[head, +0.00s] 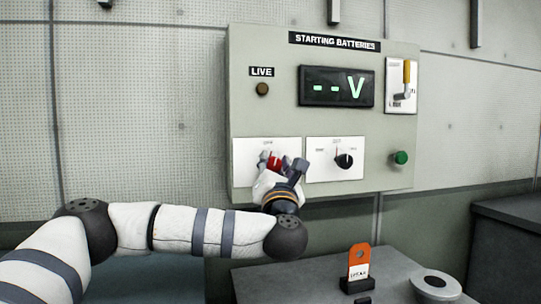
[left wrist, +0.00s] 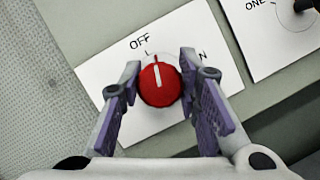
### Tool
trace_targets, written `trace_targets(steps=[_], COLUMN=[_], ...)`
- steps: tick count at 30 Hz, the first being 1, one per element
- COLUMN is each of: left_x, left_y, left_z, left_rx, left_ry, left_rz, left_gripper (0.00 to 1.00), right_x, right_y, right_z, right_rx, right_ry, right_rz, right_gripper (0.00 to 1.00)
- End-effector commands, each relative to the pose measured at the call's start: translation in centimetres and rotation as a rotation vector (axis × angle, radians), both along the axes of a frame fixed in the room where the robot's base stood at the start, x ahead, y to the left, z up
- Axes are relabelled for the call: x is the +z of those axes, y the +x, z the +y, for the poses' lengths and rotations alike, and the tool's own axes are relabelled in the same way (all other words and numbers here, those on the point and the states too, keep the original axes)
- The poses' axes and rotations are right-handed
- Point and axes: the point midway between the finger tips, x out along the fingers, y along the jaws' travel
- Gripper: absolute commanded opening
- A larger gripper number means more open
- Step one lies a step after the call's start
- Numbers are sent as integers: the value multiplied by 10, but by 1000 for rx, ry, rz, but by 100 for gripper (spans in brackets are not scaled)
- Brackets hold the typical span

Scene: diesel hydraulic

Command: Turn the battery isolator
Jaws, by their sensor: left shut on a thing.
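The battery isolator is a red round knob (left wrist: 160,84) with a white pointer line, on a white plate (left wrist: 95,62) marked OFF; a second marking is partly hidden by a finger. The pointer points up in the left wrist view, between the two markings. In the head view the red knob (head: 273,161) is on the lower left plate of the panel. My left gripper (head: 282,164) is shut on the knob, one finger on each side; in the left wrist view, it (left wrist: 160,74) straddles it. My right gripper is not in view.
The grey panel (head: 240,110) carries a dark display (head: 336,87) reading "--V", an unlit LIVE lamp (head: 262,89), a black selector knob (head: 344,160), a yellow-handled switch (head: 406,76) and a green button (head: 400,158). Below, an orange tag (head: 359,258) stands on a dark bench (head: 300,280).

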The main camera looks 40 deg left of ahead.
Motion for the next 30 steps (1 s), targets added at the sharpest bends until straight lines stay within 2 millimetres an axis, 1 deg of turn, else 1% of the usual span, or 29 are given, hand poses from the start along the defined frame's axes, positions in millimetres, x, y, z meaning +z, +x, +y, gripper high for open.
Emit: trace_targets(steps=[1,9,15,21,30], left_x=[14,16,14,9,5], left_y=[-4,-5,-4,-2,0], left_z=[1,1,1,1,1], left_rx=[2,5,7,7,8], left_ry=[28,196,319,442,619], left_rz=[21,210,355,506,718], left_gripper=[2,2,2,2,2], right_x=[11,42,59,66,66], right_y=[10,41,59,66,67], right_z=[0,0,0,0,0], right_rx=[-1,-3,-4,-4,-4], right_ry=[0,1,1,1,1], right_rz=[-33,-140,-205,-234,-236], right_gripper=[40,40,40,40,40])
